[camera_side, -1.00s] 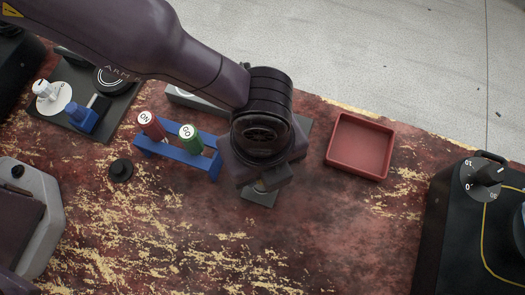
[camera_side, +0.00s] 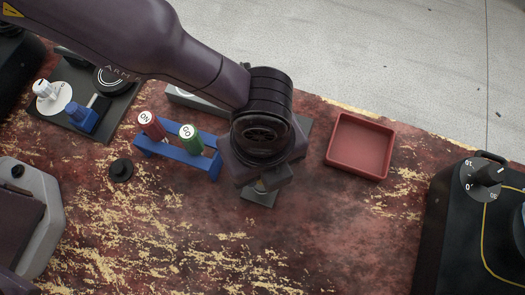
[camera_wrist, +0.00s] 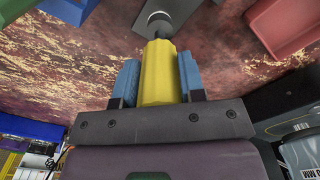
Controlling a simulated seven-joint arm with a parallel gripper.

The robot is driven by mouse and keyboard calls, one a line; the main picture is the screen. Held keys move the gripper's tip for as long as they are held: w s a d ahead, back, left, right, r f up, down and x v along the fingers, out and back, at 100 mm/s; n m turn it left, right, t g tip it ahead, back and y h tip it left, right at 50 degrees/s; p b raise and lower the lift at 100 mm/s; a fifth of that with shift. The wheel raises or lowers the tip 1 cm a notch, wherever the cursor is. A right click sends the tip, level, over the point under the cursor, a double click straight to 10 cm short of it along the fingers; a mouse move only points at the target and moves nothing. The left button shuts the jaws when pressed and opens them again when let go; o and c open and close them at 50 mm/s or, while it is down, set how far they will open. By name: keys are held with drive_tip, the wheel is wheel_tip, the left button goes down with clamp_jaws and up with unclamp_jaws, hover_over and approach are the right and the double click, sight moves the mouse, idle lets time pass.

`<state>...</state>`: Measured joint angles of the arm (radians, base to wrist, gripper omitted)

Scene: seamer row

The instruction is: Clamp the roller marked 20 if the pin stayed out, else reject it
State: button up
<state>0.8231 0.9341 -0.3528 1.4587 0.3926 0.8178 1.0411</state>
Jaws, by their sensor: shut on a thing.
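My gripper (camera_wrist: 160,78) is shut on a yellow roller (camera_wrist: 158,72), with one blue finger pad on each side of it in the wrist view. The roller's number does not show. Its far end, with a dark tip, is close to a grey cylindrical part (camera_wrist: 160,16); I cannot tell whether they touch. In the side view my gripper (camera_side: 264,180) is over a grey fixture (camera_side: 258,198), mostly hidden beneath it. A red roller (camera_side: 152,126) and a green roller (camera_side: 190,138) stand in the blue rack (camera_side: 174,153); their markings are hard to read. I cannot identify the pin.
An open, empty red tray (camera_side: 333,148) lies to the right of my gripper. A dark plate (camera_side: 66,75) with a dial and blue block is at upper left. A black machine (camera_side: 440,225) stands at right. The front table is clear.

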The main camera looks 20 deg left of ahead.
drive_tip(key=shift+a+f, duration=0.1)
drive_tip(key=shift+f, duration=0.05)
drive_tip(key=shift+r, duration=2.65)
drive_tip(key=shift+r, duration=0.4)
wheel_tip(320, 180, up, 8)
drive_tip(key=s+a+r, duration=0.2)
drive_tip(key=a, duration=1.3)
drive_tip(key=s+a+f, duration=0.2)
drive_tip(key=s+a, duration=0.2)
drive_tip(key=a, duration=0.6)
wheel_tip(320, 180, down, 13)
drive_tip(key=shift+s+a, duration=0.15)
